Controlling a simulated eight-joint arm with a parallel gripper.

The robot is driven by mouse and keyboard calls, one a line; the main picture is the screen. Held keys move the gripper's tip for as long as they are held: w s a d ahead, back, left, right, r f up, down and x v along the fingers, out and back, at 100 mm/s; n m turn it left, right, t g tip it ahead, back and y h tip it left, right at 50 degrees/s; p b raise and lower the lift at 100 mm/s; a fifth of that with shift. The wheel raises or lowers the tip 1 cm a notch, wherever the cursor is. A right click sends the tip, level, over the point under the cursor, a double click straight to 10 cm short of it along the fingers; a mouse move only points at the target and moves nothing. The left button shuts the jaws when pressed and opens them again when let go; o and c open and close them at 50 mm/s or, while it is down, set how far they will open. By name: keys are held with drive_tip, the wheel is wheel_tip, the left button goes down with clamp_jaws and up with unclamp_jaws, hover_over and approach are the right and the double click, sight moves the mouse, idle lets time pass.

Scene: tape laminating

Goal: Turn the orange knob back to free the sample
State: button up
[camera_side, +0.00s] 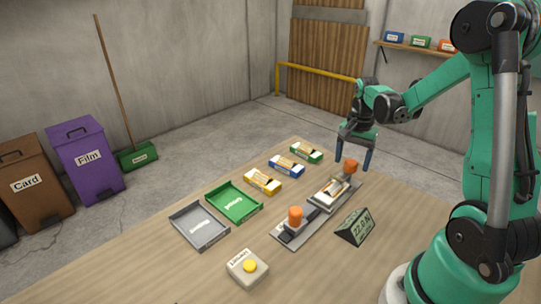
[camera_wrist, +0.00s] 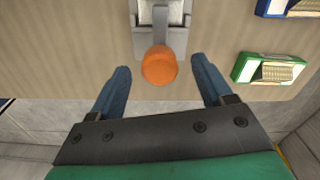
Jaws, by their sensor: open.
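An orange knob (camera_side: 350,166) stands at the far end of a grey fixture (camera_side: 267,236). It shows in the wrist view as an orange round top (camera_wrist: 159,65). The sample (camera_side: 333,191), a pale piece with a brown patch, lies on the fixture near this knob. A second orange knob (camera_side: 295,215) stands at the fixture's near end. My gripper (camera_side: 353,164) is open, pointing down, with its blue fingers on either side of the far knob. In the wrist view there are gaps between the knob and both fingers (camera_wrist: 161,67). The fingertips' height against the knob is hard to tell.
A display reading 22.0 N (camera_side: 352,228) stands right of the fixture. Green (camera_side: 305,153), blue (camera_side: 287,166) and yellow (camera_side: 262,181) boxes lie to its left. A green tray (camera_side: 233,202), a grey tray (camera_side: 199,225) and a yellow button box (camera_side: 248,267) are nearer.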

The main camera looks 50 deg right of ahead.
drive_tip(key=shift+f, duration=0.15)
clamp_jaws()
drive_tip(key=shift+n, duration=0.3)
drive_tip(key=n, duration=0.3)
drive_tip(key=shift+n, duration=0.4)
drive_tip(key=n, duration=0.9)
drive_tip(key=shift+n, duration=2.3)
